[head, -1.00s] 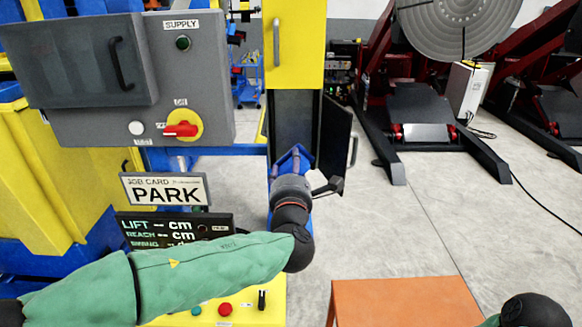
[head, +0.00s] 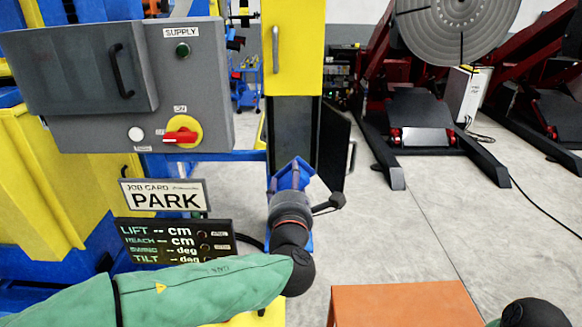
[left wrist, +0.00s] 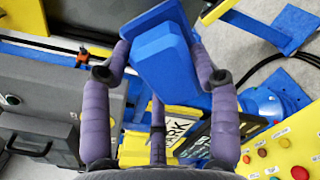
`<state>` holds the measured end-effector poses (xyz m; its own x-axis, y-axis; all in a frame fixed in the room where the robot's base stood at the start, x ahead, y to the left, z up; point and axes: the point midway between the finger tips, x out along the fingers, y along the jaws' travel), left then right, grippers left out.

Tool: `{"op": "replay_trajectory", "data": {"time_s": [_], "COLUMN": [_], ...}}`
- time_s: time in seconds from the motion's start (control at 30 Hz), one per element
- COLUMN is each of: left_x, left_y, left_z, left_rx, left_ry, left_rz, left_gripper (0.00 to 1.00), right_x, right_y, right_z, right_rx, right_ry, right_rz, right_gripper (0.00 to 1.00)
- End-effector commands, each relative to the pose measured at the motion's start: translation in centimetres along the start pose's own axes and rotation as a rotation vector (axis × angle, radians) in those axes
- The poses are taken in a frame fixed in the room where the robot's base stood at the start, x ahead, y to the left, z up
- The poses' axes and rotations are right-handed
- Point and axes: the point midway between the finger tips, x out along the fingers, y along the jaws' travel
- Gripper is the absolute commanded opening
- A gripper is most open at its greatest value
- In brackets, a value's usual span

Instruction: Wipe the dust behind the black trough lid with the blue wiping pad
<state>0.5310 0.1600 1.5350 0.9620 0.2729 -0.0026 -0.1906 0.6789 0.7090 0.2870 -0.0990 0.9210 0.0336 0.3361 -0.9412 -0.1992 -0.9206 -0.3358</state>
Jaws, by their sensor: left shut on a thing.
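My left gripper (head: 291,178) is shut on the blue wiping pad (left wrist: 165,60). The left wrist view shows its purple-grey fingers on both sides of the pad. In the head view only part of the pad shows, past the wrist. The black trough (head: 292,130) is a tall dark recess below a yellow panel, beyond the gripper. Its black lid (head: 333,142) stands swung out to the right, with a pale handle on its edge. The pad appears in front of the trough's lower part; I cannot tell whether it touches. No dust can be made out. My right gripper is out of view.
A grey supply box (head: 190,90) with a red switch hangs at the left. Below it are the PARK job card (head: 165,196) and a dark display (head: 178,241). An orange-brown surface (head: 405,305) lies at the lower right. Open concrete floor stretches right of the lid.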

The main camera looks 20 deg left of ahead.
Motion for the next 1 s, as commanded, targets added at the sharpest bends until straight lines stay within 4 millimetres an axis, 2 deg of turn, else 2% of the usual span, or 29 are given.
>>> {"op": "replay_trajectory", "data": {"time_s": [0.27,0.8,1.0], "left_x": [0.5,5.5,6.6], "left_y": [0.1,0.8,1.0], "left_z": [-0.1,-1.0,-1.1], "left_rx": [-0.001,0.000,0.000], "left_ry": [0.001,0.002,0.001], "left_rz": [0.001,0.001,0.001], "left_gripper": [0.34,0.34,0.34], "right_x": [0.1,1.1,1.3], "right_y": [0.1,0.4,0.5], "right_z": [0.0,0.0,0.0], "right_rx": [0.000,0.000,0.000], "right_ry": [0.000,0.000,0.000], "right_rz": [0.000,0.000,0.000], "right_gripper": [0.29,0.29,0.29]}}
